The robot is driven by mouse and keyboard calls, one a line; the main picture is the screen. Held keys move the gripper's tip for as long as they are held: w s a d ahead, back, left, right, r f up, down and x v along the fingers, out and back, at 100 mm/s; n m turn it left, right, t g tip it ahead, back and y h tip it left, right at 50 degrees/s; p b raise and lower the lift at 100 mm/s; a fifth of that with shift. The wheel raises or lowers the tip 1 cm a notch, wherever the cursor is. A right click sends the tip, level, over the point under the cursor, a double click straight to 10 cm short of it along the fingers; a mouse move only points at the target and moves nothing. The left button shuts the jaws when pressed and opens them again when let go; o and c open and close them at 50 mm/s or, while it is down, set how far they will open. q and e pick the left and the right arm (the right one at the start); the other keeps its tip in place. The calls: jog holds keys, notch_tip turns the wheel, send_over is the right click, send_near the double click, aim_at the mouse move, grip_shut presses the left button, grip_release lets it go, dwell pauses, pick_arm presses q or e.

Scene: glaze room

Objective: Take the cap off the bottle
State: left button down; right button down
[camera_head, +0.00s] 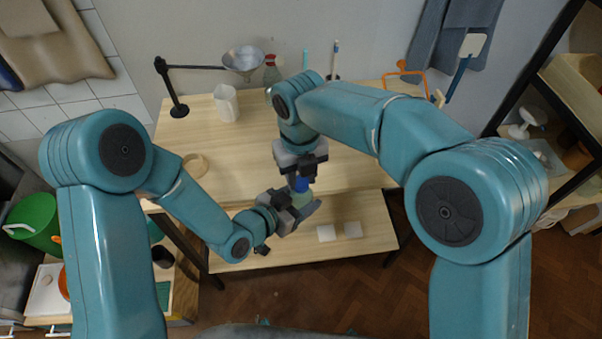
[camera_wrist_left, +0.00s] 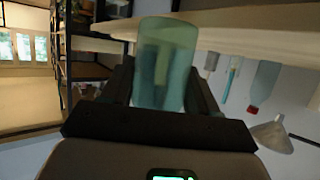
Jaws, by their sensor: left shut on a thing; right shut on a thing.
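My left gripper (camera_head: 300,209) is shut on a pale green, see-through bottle (camera_head: 302,198) above the front part of the wooden table. In the left wrist view the bottle (camera_wrist_left: 166,65) stands between the two dark fingers of the left gripper (camera_wrist_left: 160,95). A blue cap (camera_head: 301,184) is directly above the bottle. My right gripper (camera_head: 301,176) comes down from above and is shut on the cap. The cap and bottle are in line; I cannot tell whether they touch. The fingers hide parts of both. The cap cannot be made out in the left wrist view.
The wooden table (camera_head: 240,160) has a raised back part. On it are a funnel (camera_head: 243,60) on a black stand, a white cup (camera_head: 227,102) and a tan ring (camera_head: 195,166). Two white tiles (camera_head: 327,233) lie front right. A red-capped bottle (camera_head: 272,72) is at the back.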

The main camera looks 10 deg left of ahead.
jog(key=shift+w+d, duration=0.1)
jog(key=shift+w, duration=0.25)
jog(key=c, duration=1.1)
grip_release()
jog(key=o, duration=0.3)
jog(key=shift+s, duration=0.15)
jog(key=shift+o, duration=0.2)
